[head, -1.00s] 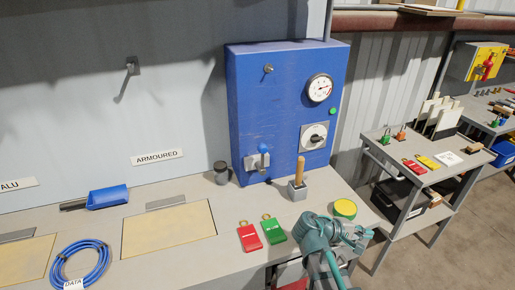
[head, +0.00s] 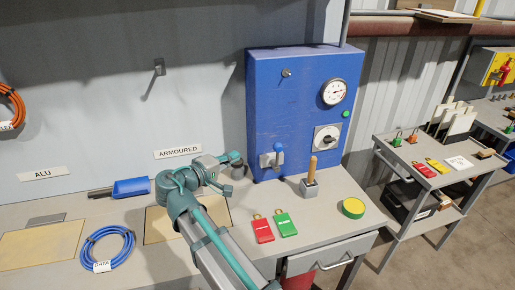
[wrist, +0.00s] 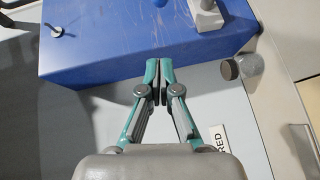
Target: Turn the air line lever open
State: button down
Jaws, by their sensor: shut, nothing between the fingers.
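The air line lever (head: 278,148) is on the lower left of the front of the blue cabinet (head: 300,100). It has a blue handle that stands roughly upright beside a light grey body (head: 266,160). In the wrist view the grey lever body (wrist: 207,16) is at the top edge, and the handle is mostly cut off. My gripper (head: 228,168) is left of the cabinet and apart from the lever. In the wrist view its two teal fingers (wrist: 159,68) are together, empty, pointing toward the cabinet's blue side.
A block with a wooden handle (head: 311,180), red tag (head: 263,230), green tag (head: 285,224) and yellow-green disc (head: 353,208) lie on the bench. A gauge (head: 334,92) and rotary switch (head: 326,138) are on the cabinet.

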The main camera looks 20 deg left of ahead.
jog(key=shift+w, duration=0.1)
jog(key=s+d+p+x, duration=0.1)
jog(key=d+p+x, duration=0.1)
jog(key=x, duration=1)
jog(key=shift+w+d+f+p, duration=0.3)
jog(key=shift+d+p, duration=0.2)
jog(key=shift+p, duration=0.35)
jog(key=shift+r, duration=0.1)
